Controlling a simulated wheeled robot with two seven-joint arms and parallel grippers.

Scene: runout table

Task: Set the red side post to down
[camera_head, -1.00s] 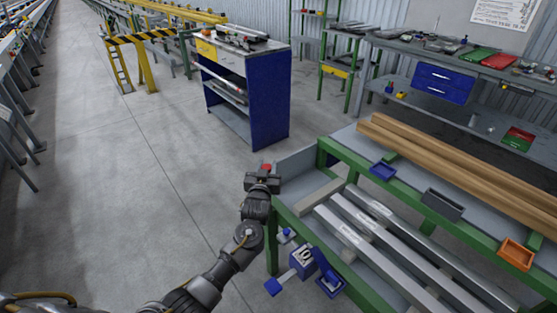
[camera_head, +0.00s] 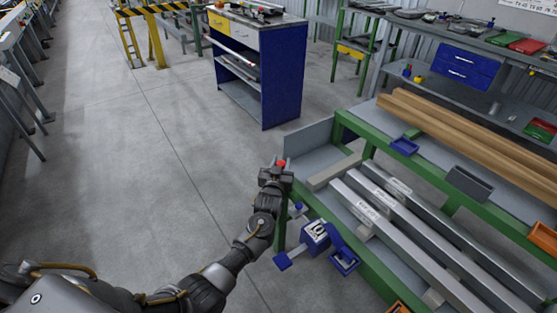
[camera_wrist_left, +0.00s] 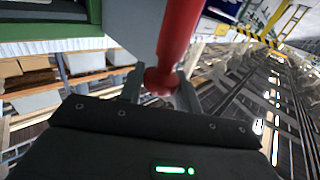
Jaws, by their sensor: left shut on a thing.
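The red side post shows as a small red tip (camera_head: 281,163) at the near left corner of the green-framed table. In the left wrist view it is a red rod (camera_wrist_left: 180,38) ending in a rounded knob, running up past a grey plate. My left gripper (camera_head: 277,174) is at the post, its jaws on either side of the red knob. In the left wrist view the fingers (camera_wrist_left: 160,88) are shut on the knob. Most of the post is hidden by the gripper in the head view. My right gripper is not in view.
The green-framed table (camera_head: 372,137) carries long grey metal bars (camera_head: 420,235) and wooden beams (camera_head: 480,140). A blue device with a lever (camera_head: 315,235) sits on its near side, close to my left forearm. A blue cabinet (camera_head: 285,85) stands behind.

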